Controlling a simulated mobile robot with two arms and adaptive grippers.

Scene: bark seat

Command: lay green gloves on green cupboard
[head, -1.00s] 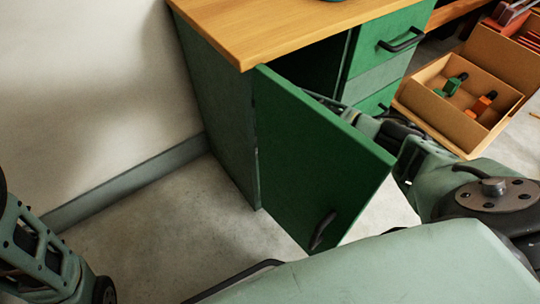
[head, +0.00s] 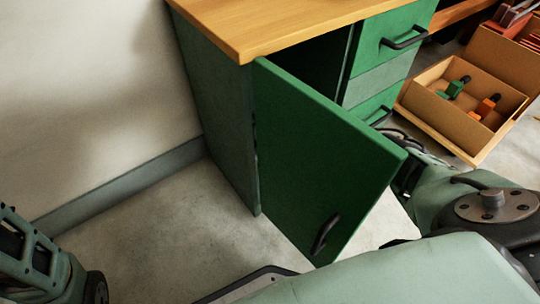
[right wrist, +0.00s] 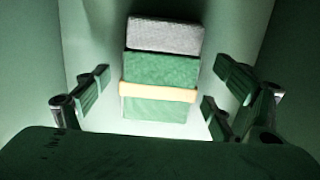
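The green cupboard (head: 215,125) has a wooden top and stands against the wall. Its green door (head: 320,160) hangs open towards me. My right forearm goes behind the door, which hides the right gripper in the head view. In the right wrist view, my right gripper (right wrist: 158,98) is open, with its fingers spread left and right of a green bundle (right wrist: 160,70). The bundle has a grey end and a pale yellow band, and looks like the green gloves. It lies on a pale surface between green walls. My left arm shows at lower left; its gripper is out of view.
The wooden top (head: 280,22) is bare where it shows. Drawers with dark handles (head: 404,38) are right of the door opening. A cardboard box (head: 465,98) with green and orange items stands on the floor at right. Floor left of the door is clear.

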